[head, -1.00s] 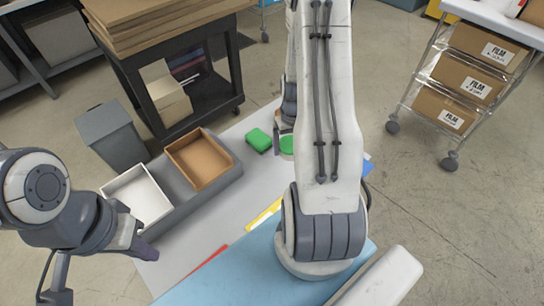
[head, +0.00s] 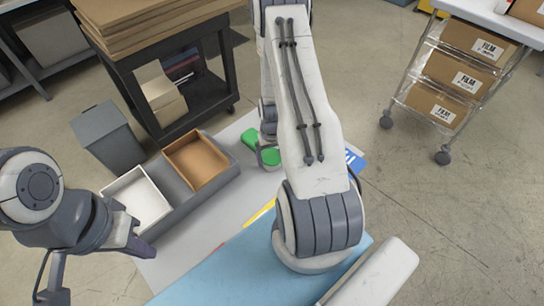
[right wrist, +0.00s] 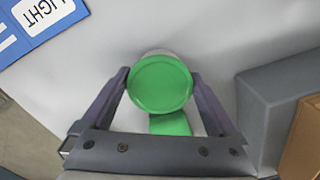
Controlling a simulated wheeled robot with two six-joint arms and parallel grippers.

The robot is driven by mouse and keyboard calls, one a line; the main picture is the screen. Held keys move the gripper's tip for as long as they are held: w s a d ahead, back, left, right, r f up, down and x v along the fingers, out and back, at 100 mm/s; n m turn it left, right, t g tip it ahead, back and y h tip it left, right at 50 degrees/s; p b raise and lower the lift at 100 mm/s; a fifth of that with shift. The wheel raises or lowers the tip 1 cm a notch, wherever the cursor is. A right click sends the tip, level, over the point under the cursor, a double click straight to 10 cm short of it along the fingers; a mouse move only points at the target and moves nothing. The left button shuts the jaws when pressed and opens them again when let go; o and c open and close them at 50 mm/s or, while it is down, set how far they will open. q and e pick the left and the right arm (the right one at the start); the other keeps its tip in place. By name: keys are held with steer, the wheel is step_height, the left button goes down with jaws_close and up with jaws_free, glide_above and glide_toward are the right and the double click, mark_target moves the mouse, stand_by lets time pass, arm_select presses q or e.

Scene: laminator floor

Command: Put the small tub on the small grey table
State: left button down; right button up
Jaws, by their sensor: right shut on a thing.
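The small tub has a round green lid (right wrist: 160,83) and a pale side just showing behind it in the right wrist view. My right gripper (right wrist: 161,85) is shut on it, one finger at each side. In the head view the tub's green lid (head: 270,157) shows beside my right arm, with my right gripper (head: 267,143) partly hidden. Below it is a light grey table top (head: 188,252); I cannot tell how far the tub is above it. My left gripper (head: 143,236) is at the left, near the white box; its opening is unclear.
A green block (head: 249,138) lies close to the tub. A grey tray (head: 183,217) holds a white box (head: 137,199) and a brown box (head: 196,161). A blue LIGHT card (head: 355,160) lies right of my arm. A grey bin (head: 108,136) and black cart (head: 205,98) stand beyond.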

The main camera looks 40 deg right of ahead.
mark_target(272, 156)
steer(key=o, duration=1)
steer(key=shift+f, duration=0.15)
steer(key=shift+r, duration=0.5)
step_height(272, 156, up, 11)
steer(key=b, duration=0.2)
steer(key=shift+r, duration=0.2)
